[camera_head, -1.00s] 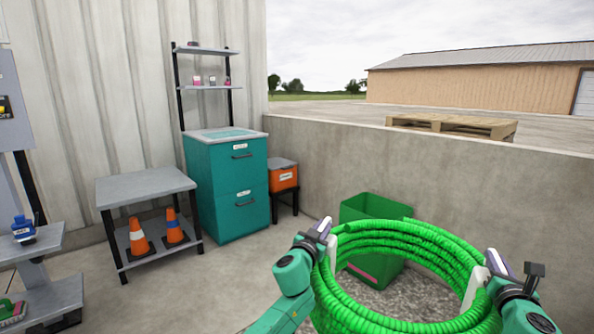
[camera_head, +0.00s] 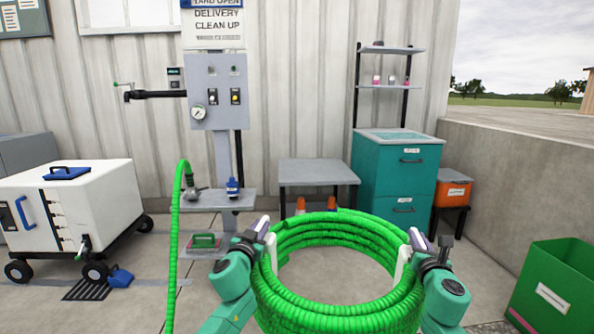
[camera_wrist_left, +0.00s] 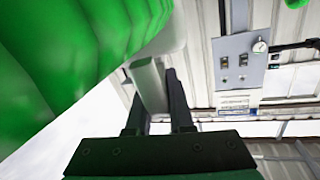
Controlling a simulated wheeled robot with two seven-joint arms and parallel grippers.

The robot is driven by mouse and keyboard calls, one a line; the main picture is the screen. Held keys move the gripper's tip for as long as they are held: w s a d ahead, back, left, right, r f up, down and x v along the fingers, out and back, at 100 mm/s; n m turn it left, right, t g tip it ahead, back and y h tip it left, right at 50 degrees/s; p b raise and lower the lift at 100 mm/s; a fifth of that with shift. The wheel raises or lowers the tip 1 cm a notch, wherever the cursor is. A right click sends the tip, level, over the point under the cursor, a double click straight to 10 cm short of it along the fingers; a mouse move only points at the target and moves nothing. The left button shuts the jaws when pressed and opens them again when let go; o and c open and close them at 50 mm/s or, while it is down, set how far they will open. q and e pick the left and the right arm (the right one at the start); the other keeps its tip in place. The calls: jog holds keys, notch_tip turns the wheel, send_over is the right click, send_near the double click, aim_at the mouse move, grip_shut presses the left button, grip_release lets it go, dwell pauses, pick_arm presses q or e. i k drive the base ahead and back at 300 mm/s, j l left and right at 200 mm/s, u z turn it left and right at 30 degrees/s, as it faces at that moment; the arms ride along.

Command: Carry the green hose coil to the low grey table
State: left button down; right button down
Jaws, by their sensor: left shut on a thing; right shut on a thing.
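The green hose coil (camera_head: 338,306) is held up in front of me, level, in the head view. My left gripper (camera_head: 268,243) is shut on its left side and my right gripper (camera_head: 408,250) is shut on its right side. In the left wrist view the coil (camera_wrist_left: 60,60) fills the upper left beside the gripper's fingers (camera_wrist_left: 158,95). A low grey table (camera_head: 318,173) with a lower shelf stands against the wall beyond the coil. Its lower part and the orange cones (camera_head: 332,203) there are partly hidden by the coil.
A white wheeled cart (camera_head: 85,205) stands at left. A hanging green hose (camera_head: 174,240) and a panel stand (camera_head: 217,110) are left of the table. A teal cabinet (camera_head: 395,180), an orange box (camera_head: 453,188) and a green bin (camera_head: 560,285) are at right. Bare floor lies between.

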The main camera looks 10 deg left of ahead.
aim_at(314, 168)
jog(key=i+l+u, duration=0.25)
jog(key=i, duration=0.45)
jog(key=i+l+u, duration=0.25)
jog(key=i+l, duration=0.55)
jog(key=i, duration=0.3)
jog(key=i+l, duration=0.2)
jog(key=i, duration=0.35)
jog(key=i+l, duration=0.25)
jog(key=i, duration=1.5)
